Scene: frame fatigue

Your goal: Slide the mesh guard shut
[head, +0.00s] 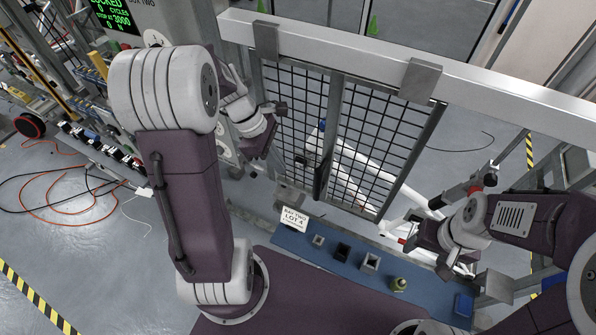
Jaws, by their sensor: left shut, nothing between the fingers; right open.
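The mesh guard (300,104) is a black wire grid in a grey frame, hanging from a white overhead rail (480,88) by two grey hangers. A dark upright handle (325,160) is on its middle bar. To the right of its right edge, the space under the rail is open. My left gripper (272,118) is shut and empty at the guard's left edge, left of the handle. I cannot tell if it touches the frame. My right gripper (418,240) is open and empty, low and right of the guard, above the blue shelf's right part.
A blue shelf (330,262) below the guard holds several small parts, a yellowish round piece (398,284) and a "BAY TWO LOT 4" card (294,219). A control box with a green-text screen (113,15) stands upper left. White tubes (385,178) show behind the mesh.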

